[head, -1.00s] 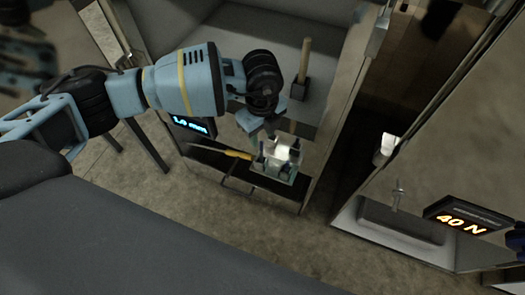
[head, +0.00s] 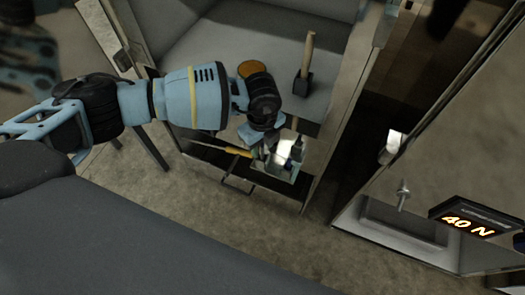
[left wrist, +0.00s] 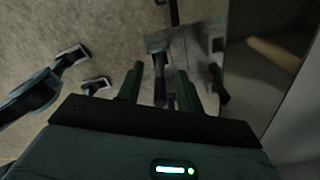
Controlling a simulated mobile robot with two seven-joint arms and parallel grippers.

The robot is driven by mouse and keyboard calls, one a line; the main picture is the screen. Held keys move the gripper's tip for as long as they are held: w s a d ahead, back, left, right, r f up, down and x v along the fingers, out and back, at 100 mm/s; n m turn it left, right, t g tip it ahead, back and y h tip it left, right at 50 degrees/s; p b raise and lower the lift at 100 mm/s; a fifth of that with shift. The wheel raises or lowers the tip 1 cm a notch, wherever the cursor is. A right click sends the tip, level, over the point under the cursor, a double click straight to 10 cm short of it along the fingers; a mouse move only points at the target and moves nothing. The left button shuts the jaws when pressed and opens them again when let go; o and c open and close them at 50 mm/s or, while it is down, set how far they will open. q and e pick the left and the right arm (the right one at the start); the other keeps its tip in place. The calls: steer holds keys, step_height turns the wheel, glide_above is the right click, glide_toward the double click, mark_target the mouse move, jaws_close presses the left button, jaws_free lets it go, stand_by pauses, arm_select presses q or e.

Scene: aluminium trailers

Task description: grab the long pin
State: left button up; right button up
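My left gripper (head: 263,153) is lowered over a small pale tray (head: 274,175) with dark upright pins. In the left wrist view, its two dark green fingers (left wrist: 158,88) are apart. A dark pin (left wrist: 159,78) shows between them, with a gap on each side. I cannot tell whether this is the long pin. Another dark pin (left wrist: 218,82) stands to the right of the fingers. In the head view the gripper and wrist partly hide the tray. My right gripper is not clearly visible.
A yellow-handled tool (head: 237,152) lies left of the tray. A wooden-handled hammer (head: 307,60) stands on the grey surface behind; its handle (left wrist: 275,53) shows in the left wrist view. A metal panel with a bolt (head: 403,194) and a "40 N" display (head: 467,222) is at right.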

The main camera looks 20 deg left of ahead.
arm_select(q)
jaws_close()
step_height(320, 180, up, 9)
steer(key=shift+r+p, duration=0.2)
steer(key=shift+p, duration=0.95)
steer(key=shift+r, duration=0.4)
